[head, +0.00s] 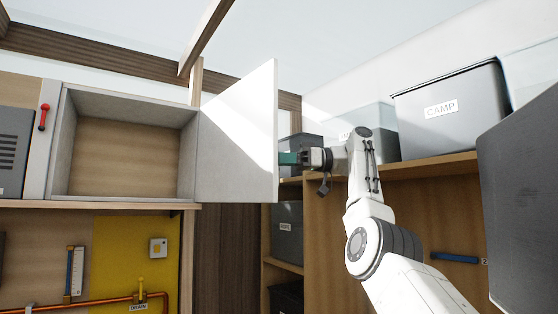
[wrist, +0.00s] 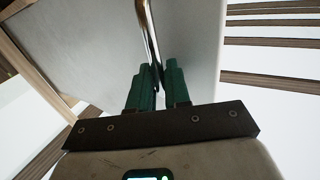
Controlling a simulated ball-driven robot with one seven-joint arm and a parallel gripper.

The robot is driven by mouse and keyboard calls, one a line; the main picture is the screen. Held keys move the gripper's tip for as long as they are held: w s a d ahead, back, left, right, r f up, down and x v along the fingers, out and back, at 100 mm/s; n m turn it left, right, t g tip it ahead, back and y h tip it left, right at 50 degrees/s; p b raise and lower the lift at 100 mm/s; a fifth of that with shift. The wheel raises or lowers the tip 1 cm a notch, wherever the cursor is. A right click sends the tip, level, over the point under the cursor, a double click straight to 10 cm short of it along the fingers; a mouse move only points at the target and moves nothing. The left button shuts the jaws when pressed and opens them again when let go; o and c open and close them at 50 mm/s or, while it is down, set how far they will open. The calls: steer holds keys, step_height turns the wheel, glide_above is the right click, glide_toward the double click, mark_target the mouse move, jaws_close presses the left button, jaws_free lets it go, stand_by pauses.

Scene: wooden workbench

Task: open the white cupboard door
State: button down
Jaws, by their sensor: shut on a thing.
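The white cupboard (head: 187,155) hangs at the left of the head view, its inside bare and in plain sight. Its white door (head: 238,140) stands swung well open on the right side. My gripper (head: 288,158) is at the door's free edge, reaching in from the right. In the wrist view, its green fingers (wrist: 158,85) are shut on the thin bar-like handle (wrist: 150,30) of the door. The handle is hidden in the head view.
A shelf to the right bears a grey CAMP bin (head: 450,112). A dark grey panel (head: 522,190) stands close at the far right. A red lever (head: 43,117) is left of the cupboard. A yellow panel (head: 125,250) and copper pipe (head: 115,300) are below.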

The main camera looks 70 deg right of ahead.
steer(key=shift+w+a+r, duration=0.1)
steer(key=shift+w+r, duration=0.05)
steer(key=shift+r, duration=0.1)
steer(key=c, duration=1.4)
jaws_free()
steer(key=shift+w+f, duration=0.1)
steer(key=shift+o, duration=0.3)
steer(key=shift+f, duration=0.1)
